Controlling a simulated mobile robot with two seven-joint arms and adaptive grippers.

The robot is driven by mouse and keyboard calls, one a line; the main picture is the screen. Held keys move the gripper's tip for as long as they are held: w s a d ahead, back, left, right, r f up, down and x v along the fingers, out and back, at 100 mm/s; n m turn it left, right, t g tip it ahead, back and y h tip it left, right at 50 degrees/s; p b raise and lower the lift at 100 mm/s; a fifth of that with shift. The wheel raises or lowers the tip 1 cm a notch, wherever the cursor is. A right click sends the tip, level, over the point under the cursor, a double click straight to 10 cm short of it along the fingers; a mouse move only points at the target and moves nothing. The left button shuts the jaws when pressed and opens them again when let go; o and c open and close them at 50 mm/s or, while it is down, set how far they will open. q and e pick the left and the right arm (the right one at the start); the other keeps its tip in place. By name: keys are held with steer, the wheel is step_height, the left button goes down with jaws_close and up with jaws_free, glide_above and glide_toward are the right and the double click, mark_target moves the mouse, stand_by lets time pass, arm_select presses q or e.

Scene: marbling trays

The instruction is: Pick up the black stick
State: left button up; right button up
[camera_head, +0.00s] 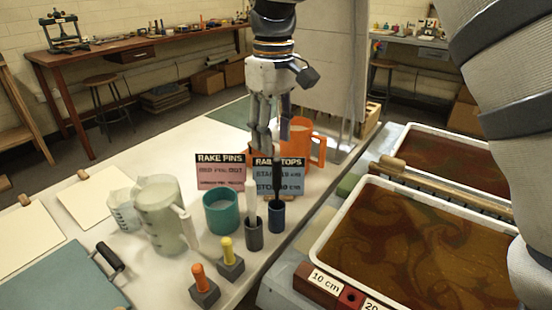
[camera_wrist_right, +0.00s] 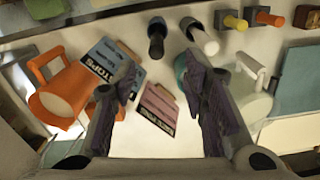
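The black stick (camera_head: 276,178) stands upright in a dark blue cup (camera_head: 276,217) on the white table, in front of the sign cards. In the right wrist view the black stick (camera_wrist_right: 156,46) is seen end-on at the top middle. My right gripper (camera_head: 268,143) points down behind and above the stick, over the sign cards. In the right wrist view the gripper (camera_wrist_right: 163,82) has its two fingers spread with nothing between them. The stick lies beyond the fingertips, apart from them. My left gripper is not in view.
A white stick (camera_head: 251,196) stands in a grey cup (camera_head: 254,234) close beside. A teal cup (camera_head: 220,213), clear jug (camera_head: 160,210), orange jug (camera_head: 299,140) and sign cards (camera_head: 219,172) surround it. Orange (camera_head: 198,278) and yellow-topped (camera_head: 227,250) pieces stand in front. A marbling tray (camera_head: 318,246) lies right.

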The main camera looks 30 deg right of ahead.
mark_target(277, 193)
steer(key=shift+w+d, duration=0.15)
steer(key=shift+w, duration=0.1)
steer(key=f, duration=0.7)
steer(key=s+f, duration=0.1)
steer(key=f, duration=0.3)
steer(key=shift+d+f, duration=0.1)
steer(key=shift+f, duration=0.25)
steer(key=shift+w, duration=0.1)
jaws_close()
